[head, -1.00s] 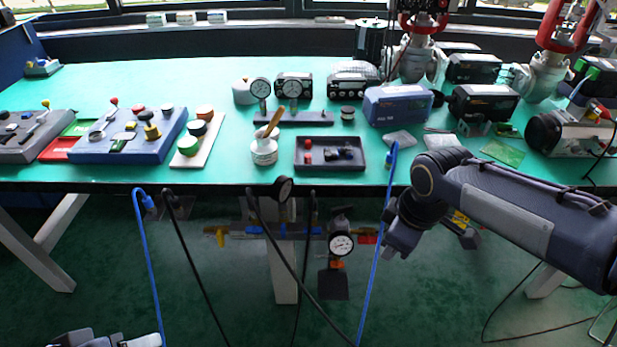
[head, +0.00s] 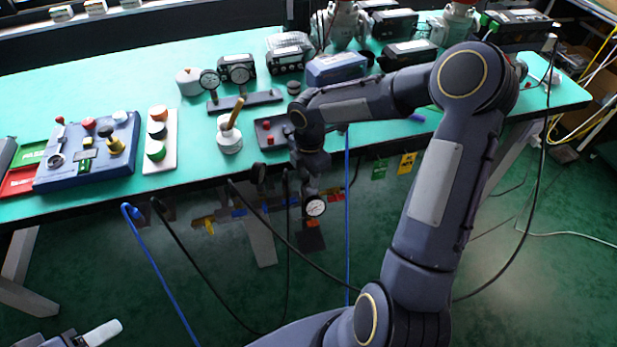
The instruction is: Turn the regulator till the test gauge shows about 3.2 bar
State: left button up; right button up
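The regulator (head: 310,190) hangs at the table's front edge, with a small white-faced dial gauge (head: 315,207) on its front. My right gripper (head: 309,178) points down right above the regulator, at its top; it hides the knob, and I cannot tell whether the fingers touch it or are closed. A dark round gauge (head: 258,171), seen nearly edge-on, stands at the table edge left of the regulator. I cannot tell which gauge is the test gauge, and no needle is readable. A pale part of my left gripper (head: 100,334) shows at the bottom left, its fingers unclear.
Two dial gauges on a dark stand (head: 245,102), a white pot with a brush (head: 229,138) and a dark tray (head: 270,130) lie on the green table. A blue cable (head: 347,220) and black hoses hang in front.

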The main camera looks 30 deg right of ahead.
jog(key=shift+f, duration=0.65)
grip_shut()
